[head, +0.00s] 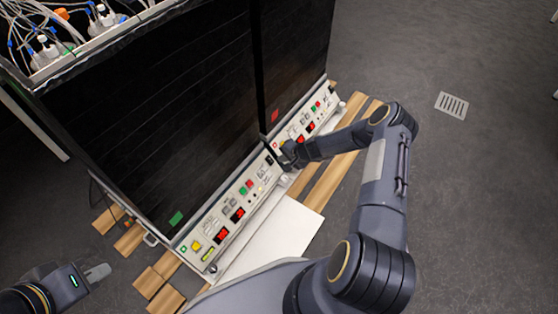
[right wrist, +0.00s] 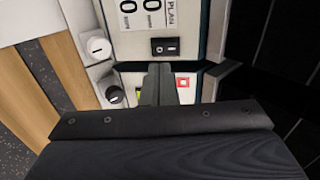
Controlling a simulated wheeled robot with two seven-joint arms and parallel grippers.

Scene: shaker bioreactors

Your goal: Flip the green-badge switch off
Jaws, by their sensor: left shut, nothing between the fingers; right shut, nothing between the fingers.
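The green badge (head: 175,218) is on the lower dark front of the nearer cabinet, above its control panel (head: 222,222). A black rocker switch (head: 269,160) is at the panel's right end. It also shows in the right wrist view (right wrist: 165,46); its position is unclear. My right gripper (head: 287,158) is shut and empty by that end, near the join between the panels. In the wrist view its fingertips (right wrist: 158,70) are just below the switch, seemingly apart from it; contact is unclear. My left gripper (head: 100,271) is shut and empty at lower left, away from the panels.
The farther cabinet has a red badge (head: 275,115) and a similar panel (head: 306,122); its red square mark (right wrist: 183,83) is close to my right fingers. Knobs (right wrist: 97,46) protrude nearby. Tubes and bottles (head: 75,30) stand on top. Open floor lies right.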

